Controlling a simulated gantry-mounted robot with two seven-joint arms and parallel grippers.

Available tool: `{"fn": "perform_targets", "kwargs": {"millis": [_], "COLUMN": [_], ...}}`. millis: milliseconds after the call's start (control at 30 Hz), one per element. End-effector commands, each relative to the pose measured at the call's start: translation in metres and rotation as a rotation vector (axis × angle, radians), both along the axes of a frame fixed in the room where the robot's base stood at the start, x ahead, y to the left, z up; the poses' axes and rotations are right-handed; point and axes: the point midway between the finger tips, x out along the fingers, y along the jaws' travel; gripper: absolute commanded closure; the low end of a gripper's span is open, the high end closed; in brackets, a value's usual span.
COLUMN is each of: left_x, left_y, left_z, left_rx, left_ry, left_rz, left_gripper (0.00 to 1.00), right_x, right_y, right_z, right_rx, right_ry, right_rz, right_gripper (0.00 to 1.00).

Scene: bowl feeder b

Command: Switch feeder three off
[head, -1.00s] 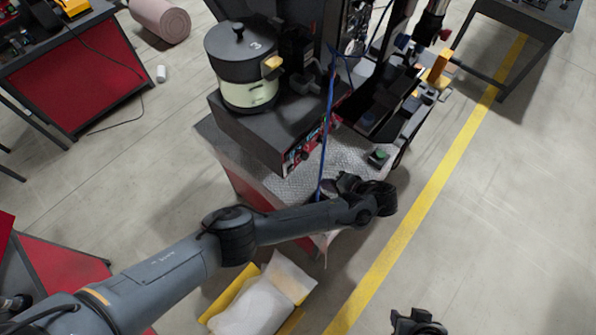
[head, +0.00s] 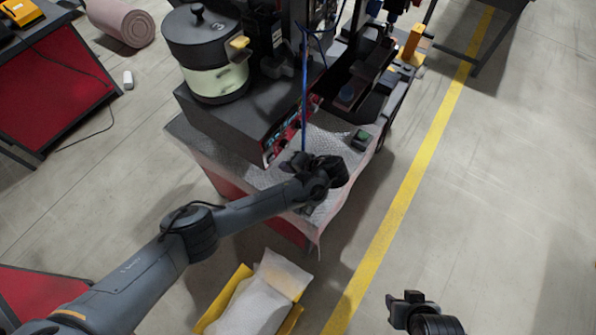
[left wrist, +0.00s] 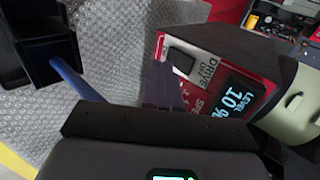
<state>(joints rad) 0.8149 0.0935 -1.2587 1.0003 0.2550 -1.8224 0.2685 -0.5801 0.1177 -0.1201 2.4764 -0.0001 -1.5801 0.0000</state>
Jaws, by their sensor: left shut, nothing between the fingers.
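Feeder three is a dark-lidded bowl (head: 205,75) marked 3, on a dark base box. Its red control panel (head: 291,130) faces the front right, partly hidden by the blue cable. In the left wrist view the panel (left wrist: 200,50) carries a black switch (left wrist: 181,62) beside "DRIVE OFF" lettering and a display (left wrist: 237,97) reading "LEVEL 10 %". My left gripper (head: 299,161) is shut and empty, close in front of the panel. In the wrist view its fingers (left wrist: 161,86) appear just below and left of the switch; contact cannot be told. My right gripper (head: 397,299) is far off, lower right; its jaw state is unclear.
A blue cable (head: 304,90) hangs beside the panel. Bubble wrap (head: 325,150) covers the bench top, with a green button box (head: 361,139) on it. A yellow crate (head: 235,285) stands on the floor below. The floor to the right is free.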

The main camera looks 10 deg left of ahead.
Motion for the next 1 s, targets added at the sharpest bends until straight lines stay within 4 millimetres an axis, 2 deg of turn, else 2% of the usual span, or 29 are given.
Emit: {"fn": "perform_targets", "kwargs": {"millis": [100, 300, 733, 867, 1000], "left_x": [0.006, 0.01, 0.011, 0.01, 0.011], "left_y": [0.015, 0.026, 0.029, 0.041, 0.038], "left_z": [0.005, 0.007, 0.008, 0.012, 0.007], "left_rx": [-0.001, -0.002, -0.003, -0.022, -0.02], "left_ry": [-0.003, -0.003, -0.001, 0.011, 0.008], "left_rz": [0.001, 0.0, 0.0, 0.003, -0.001], "left_gripper": [1.0, 1.0, 1.0, 1.0, 1.0], "right_x": [0.0, 0.0, 0.0, 0.0, 0.0], "right_y": [0.001, 0.001, 0.0, 0.0, -0.003], "right_z": [0.002, 0.001, 0.002, 0.013, 0.008], "right_rx": [0.002, 0.003, -0.002, -0.002, -0.01], "right_ry": [-0.003, -0.004, -0.004, -0.001, -0.006], "right_rz": [-0.002, -0.001, 0.001, 0.004, 0.005], "right_gripper": [0.57, 0.57, 0.57, 0.57, 0.57]}}
